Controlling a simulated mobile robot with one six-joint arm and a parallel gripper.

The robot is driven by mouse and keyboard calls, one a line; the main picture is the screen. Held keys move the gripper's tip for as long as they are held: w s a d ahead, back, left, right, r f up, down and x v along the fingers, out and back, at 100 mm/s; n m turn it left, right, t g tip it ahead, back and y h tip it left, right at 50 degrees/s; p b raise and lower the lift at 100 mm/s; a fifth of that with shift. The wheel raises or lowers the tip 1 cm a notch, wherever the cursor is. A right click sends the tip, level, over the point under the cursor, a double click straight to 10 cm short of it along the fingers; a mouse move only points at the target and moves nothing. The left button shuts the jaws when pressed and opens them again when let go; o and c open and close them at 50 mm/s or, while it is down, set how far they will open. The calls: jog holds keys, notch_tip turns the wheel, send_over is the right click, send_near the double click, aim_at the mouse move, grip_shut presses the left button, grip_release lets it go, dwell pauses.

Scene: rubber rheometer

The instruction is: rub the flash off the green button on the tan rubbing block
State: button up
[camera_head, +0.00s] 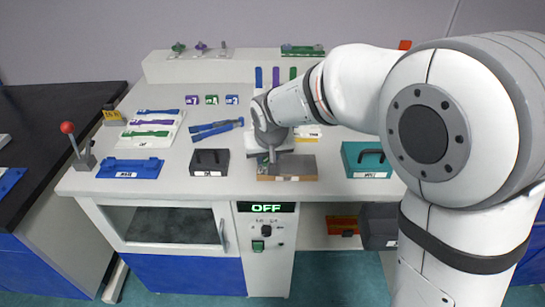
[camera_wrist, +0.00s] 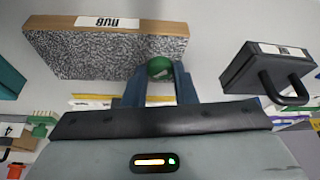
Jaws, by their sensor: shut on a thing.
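The rubbing block (camera_head: 299,170) sits on the bench near its front edge, below my gripper in the head view. In the wrist view the block (camera_wrist: 75,52) has a grey speckled face and a tan edge with a "RUB" label. The green button (camera_wrist: 160,68) is between the blue fingertips of my gripper (camera_wrist: 160,78), against or very near the speckled face; I cannot tell if it touches. My gripper (camera_head: 269,156) is shut on the button. In the head view the button is hidden by the gripper and arm. Any flash on it is too small to make out.
A dark handled block (camera_head: 209,162) stands left of the rubbing block, and a teal handled one (camera_head: 366,160) stands right. Blue tongs (camera_head: 215,129) lie behind. A blue tray (camera_head: 130,168) and a red-knobbed lever (camera_head: 68,128) are at the left. The panel (camera_head: 265,208) reads OFF.

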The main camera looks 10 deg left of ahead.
jog(key=shift+r, duration=0.1)
jog(key=shift+r+p, duration=2.3)
jog(key=shift+r, duration=1.2)
